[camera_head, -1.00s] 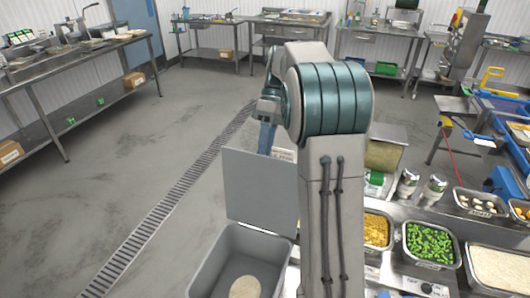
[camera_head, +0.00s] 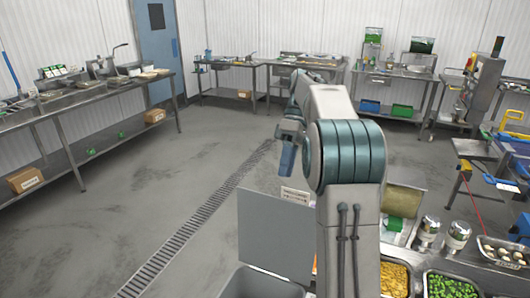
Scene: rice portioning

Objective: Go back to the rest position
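My arm rises in front of the camera at centre right and bends away at its large teal joint. The end of the arm, with a small blue-grey part at my gripper (camera_head: 288,152), hangs left of this joint, above the grey bin's raised lid (camera_head: 272,235). Its fingers cannot be made out, so I cannot tell whether it is open or shut, and nothing held can be seen.
The grey bin (camera_head: 258,283) stands below. Trays of yellow food (camera_head: 396,278) and green vegetables (camera_head: 452,287) lie on the counter at right. Steel tables line the left and back walls. The floor (camera_head: 130,210) at left is clear, with a drain grate.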

